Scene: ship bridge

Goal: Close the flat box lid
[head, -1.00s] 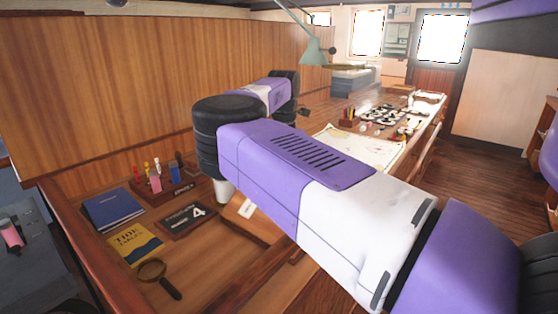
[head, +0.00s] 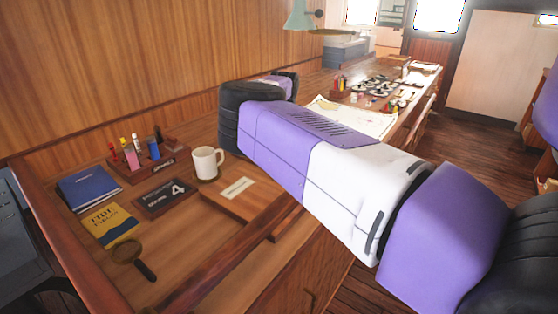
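A flat wooden box (head: 225,203) with a pale label (head: 237,188) on its top face lies on the near desk, left of my arm. Its right side is partly hidden behind my arm and the desk's raised front edge. I cannot clearly tell from this view how far its lid is open. My purple and white arm crosses the middle of the picture above the desk. My gripper is not visible; the arm's far end is hidden behind its own links.
A white mug (head: 207,161) stands just behind the box. A dark plaque (head: 165,199), blue book (head: 88,187), yellow book (head: 107,224), magnifying glass (head: 128,253) and pen holder (head: 140,163) lie to its left. A chart table (head: 425,85) stands farther back.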

